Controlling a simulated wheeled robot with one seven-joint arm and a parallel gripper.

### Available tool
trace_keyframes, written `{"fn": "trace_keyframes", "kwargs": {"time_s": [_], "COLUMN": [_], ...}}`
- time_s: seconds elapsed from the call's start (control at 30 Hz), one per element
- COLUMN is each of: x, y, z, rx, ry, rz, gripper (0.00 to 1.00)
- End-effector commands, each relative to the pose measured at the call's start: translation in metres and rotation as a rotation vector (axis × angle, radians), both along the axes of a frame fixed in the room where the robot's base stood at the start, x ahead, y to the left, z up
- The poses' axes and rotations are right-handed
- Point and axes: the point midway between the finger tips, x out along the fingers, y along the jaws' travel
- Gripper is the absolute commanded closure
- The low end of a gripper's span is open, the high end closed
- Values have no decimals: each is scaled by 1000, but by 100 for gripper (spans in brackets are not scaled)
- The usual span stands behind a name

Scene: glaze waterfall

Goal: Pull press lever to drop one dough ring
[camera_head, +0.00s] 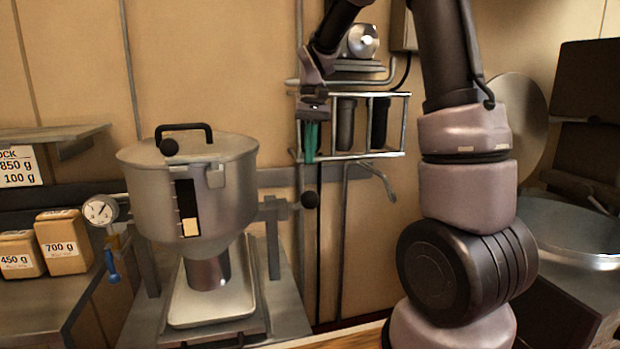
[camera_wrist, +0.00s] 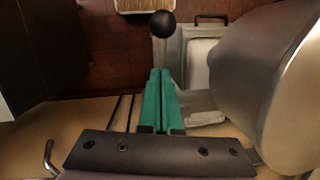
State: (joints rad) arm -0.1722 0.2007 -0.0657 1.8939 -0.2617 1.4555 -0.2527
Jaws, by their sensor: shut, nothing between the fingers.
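The dough press has a big metal hopper (camera_head: 180,210) with a spout (camera_head: 209,272) over a pale tray (camera_head: 195,310); the hopper fills the right of the wrist view (camera_wrist: 255,85). The press lever's black ball knob (camera_head: 310,200) sits beside the press's right bracket. The knob also shows in the wrist view (camera_wrist: 163,23), beyond the fingertips. My gripper (camera_head: 311,156) has green fingers, pointing down, shut and empty. It is above the knob in the head view and apart from it. In the wrist view the fingers (camera_wrist: 160,74) lie together. I see no dough ring.
A wire rack (camera_head: 399,125) with dark cylinders hangs on the wall beside my gripper. A gauge (camera_head: 100,210) and packages marked 450 g (camera_head: 18,262) and 700 g (camera_head: 65,248) are at left. A wide metal pan (camera_head: 570,235) is at right.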

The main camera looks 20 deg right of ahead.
Motion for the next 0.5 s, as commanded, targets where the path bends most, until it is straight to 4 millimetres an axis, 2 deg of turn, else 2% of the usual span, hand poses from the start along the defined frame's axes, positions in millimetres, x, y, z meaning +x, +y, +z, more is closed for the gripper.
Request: {"fn": "trace_keyframes", "kwargs": {"time_s": [0.03, 0.13, 0.3, 0.5], "x": [-3, -7, -28, -38], "y": [1, 3, 8, 10], "z": [-12, -31, -43, -50], "rx": [-2, -1, -1, 0], "ry": [4, 4, 1, 0], "rz": [0, 1, 1, -2], "gripper": [100, 100, 100, 100]}}
